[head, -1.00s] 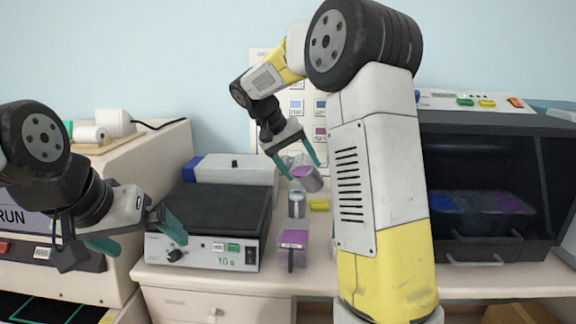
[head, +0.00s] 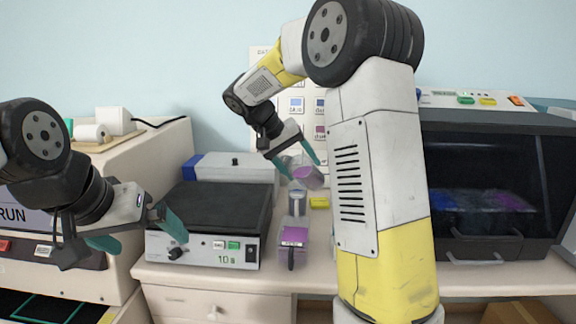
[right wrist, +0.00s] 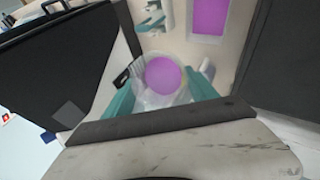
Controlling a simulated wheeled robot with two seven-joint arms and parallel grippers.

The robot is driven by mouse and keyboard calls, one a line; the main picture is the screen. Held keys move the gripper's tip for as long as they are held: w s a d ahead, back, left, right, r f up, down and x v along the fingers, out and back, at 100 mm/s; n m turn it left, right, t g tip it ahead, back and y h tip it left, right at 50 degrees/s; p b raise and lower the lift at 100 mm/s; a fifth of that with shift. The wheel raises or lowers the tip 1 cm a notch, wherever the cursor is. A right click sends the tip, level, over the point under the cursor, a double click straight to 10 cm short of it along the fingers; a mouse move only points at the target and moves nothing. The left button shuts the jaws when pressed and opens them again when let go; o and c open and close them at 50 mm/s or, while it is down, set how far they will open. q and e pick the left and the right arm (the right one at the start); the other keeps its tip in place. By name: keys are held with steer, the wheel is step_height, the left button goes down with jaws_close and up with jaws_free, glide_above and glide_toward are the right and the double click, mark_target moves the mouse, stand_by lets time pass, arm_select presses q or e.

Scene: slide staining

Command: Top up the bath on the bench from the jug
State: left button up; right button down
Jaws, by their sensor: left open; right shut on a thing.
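The jug (head: 308,178) is a clear vessel with purple liquid in it, tilted in the head view. My right gripper (head: 303,166) is shut on it and holds it above the bench. In the right wrist view, the jug (right wrist: 163,80) sits between the teal fingers (right wrist: 160,92), its round purple surface visible. The bath (head: 293,236) is a clear rectangular box with purple liquid and a dark handle at its front, on the bench below the jug. It also shows in the right wrist view (right wrist: 207,18). My left gripper (head: 138,228) is open and empty at the left.
A black-topped device (head: 203,252) stands left of the bath. A small jar (head: 297,203) and a yellow item (head: 319,202) sit behind the bath. A dark, glass-fronted cabinet (head: 490,150) stands at the right. A cream machine (head: 110,200) is at the left.

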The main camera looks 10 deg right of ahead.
steer(key=shift+s+a+f+t+h, duration=0.1)
steer(key=shift+a+f+t+h, duration=0.1)
steer(key=shift+t+h, duration=0.15)
steer(key=shift+f, duration=0.1)
stand_by(0.6)
steer(key=shift+s+a+f+t+h, duration=0.1)
steer(key=shift+f+t+h, duration=0.25)
steer(key=shift+h, duration=0.1)
stand_by(0.7)
steer(key=shift+s+f+m+t+h, duration=0.15)
steer(key=shift+f+m+t+h, duration=0.2)
steer(key=shift+h, duration=0.15)
steer(key=shift+a, duration=0.1)
stand_by(0.4)
steer(key=shift+s+a+f+t+h, duration=0.15)
steer(key=shift+f+t+h, duration=0.2)
steer(key=shift+f+h, duration=0.1)
steer(key=shift+f, duration=0.1)
stand_by(0.7)
